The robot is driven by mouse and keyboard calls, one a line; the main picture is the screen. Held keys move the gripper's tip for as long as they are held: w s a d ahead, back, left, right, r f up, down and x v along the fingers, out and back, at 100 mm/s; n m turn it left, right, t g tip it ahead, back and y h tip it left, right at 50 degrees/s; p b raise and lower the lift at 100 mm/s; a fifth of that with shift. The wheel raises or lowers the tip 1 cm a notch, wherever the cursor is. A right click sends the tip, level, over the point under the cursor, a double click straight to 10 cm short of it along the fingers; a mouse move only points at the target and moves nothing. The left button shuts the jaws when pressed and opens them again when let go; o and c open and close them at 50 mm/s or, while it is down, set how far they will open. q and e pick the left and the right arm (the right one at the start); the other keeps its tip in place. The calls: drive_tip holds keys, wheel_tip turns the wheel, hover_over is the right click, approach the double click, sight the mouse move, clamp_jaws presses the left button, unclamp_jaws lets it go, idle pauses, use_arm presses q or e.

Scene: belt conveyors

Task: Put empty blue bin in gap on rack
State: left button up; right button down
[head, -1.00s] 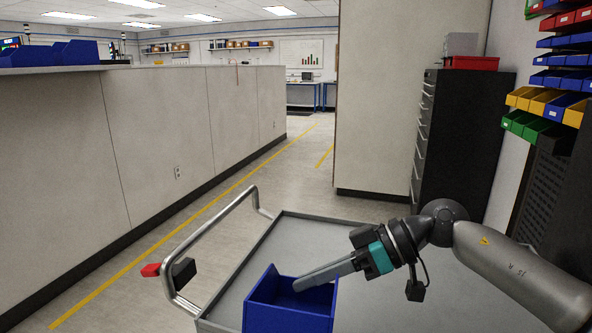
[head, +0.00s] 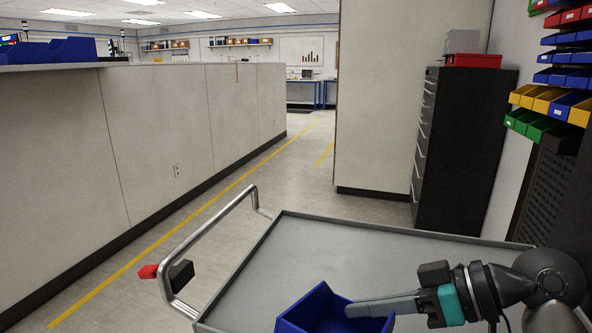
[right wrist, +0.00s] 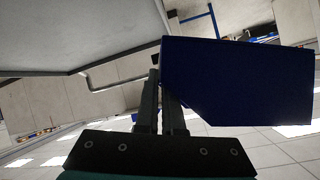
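The blue bin (head: 318,308) is at the bottom middle of the head view, over the grey cart top, tilted, its inside facing up and no contents visible. My right gripper (head: 352,309) reaches in from the right and is shut on the bin's wall. In the right wrist view the bin (right wrist: 240,80) shows as a large dark blue shape beside the closed-up fingers (right wrist: 160,85). The rack (head: 556,85) of small red, blue, yellow and green bins hangs at the right edge; no clear gap can be made out. My left gripper is out of view.
The grey cart (head: 400,250) has a metal handle (head: 205,238) on its left. A black drawer cabinet (head: 465,150) stands behind it, with a red box (head: 472,61) on top. A long partition (head: 150,140) runs along the left, and the aisle floor (head: 270,180) is clear.

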drive_tip(key=s+d+f+m+t+h, duration=0.1)
drive_tip(key=d+f+m+t, duration=0.1)
drive_tip(key=d, duration=0.3)
drive_tip(key=shift+s+d+f+m+t, duration=0.3)
drive_tip(key=shift+s+f, duration=0.1)
drive_tip(key=shift+f, duration=0.35)
drive_tip(key=shift+a+r, duration=0.1)
